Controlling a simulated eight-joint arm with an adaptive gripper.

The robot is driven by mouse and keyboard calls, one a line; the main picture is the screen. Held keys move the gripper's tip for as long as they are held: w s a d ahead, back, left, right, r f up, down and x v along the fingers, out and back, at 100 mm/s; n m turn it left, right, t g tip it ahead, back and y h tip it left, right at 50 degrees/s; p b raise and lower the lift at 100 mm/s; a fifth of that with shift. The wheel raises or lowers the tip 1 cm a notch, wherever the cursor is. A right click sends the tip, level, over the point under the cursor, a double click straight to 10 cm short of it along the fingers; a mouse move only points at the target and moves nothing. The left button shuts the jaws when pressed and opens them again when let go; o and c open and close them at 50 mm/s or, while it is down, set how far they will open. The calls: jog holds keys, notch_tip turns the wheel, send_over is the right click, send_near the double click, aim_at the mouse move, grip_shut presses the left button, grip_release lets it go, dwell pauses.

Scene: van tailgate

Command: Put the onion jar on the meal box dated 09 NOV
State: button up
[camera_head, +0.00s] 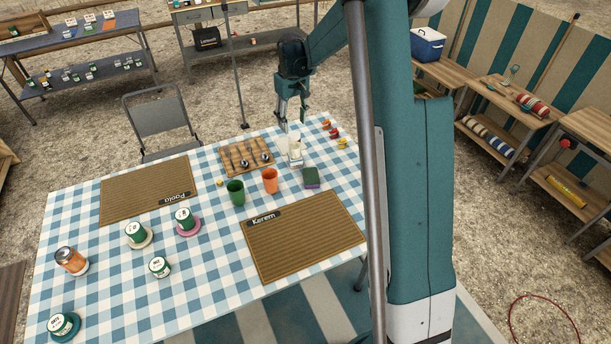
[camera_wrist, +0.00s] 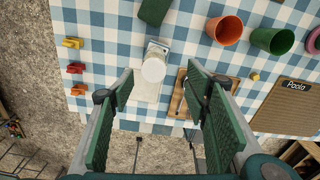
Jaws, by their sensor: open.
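My gripper (camera_head: 293,122) is open and empty over the far edge of the checked table; its spread green jaws also show in the wrist view (camera_wrist: 161,88). A white-topped cylinder (camera_wrist: 153,68) stands by a pale flat piece ahead of the jaws and between their lines; the head view shows it small (camera_head: 295,146). Jars with green bands and white labels stand on the table: one on a pink coaster (camera_head: 184,219), one on a pale coaster (camera_head: 136,233), one (camera_head: 160,267) in front, one on a green coaster (camera_head: 62,324). I cannot tell the onion jar or any box dated 09 NOV.
Woven mats (camera_head: 150,189) and a can (camera_head: 70,261) are on the table. A back shelf (camera_head: 88,68) holds several more jars.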

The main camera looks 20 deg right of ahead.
jog(key=s+a+r+t, duration=0.1)
jog(key=s+a+r, duration=0.2)
jog(key=s+r, duration=0.35)
jog(key=s+a+r+m+t, duration=0.1)
jog(key=s+a+r, duration=0.2)
jog(key=s+r, duration=0.4)
jog(key=s+a+r+t, duration=0.1)
jog(key=s+a+r, duration=0.35)
jog(key=s, duration=0.45)
jog(key=s+a+t, duration=0.2)
jog(key=s, duration=0.9)
jog(key=s+a+f+t, duration=0.1)
jog(key=s+a, duration=0.1)
jog(key=s, duration=0.9)
jog(key=shift+a+f+m+t, duration=0.2)
jog(key=shift+f+m+t, duration=0.05)
jog(key=shift+m+t, duration=0.15)
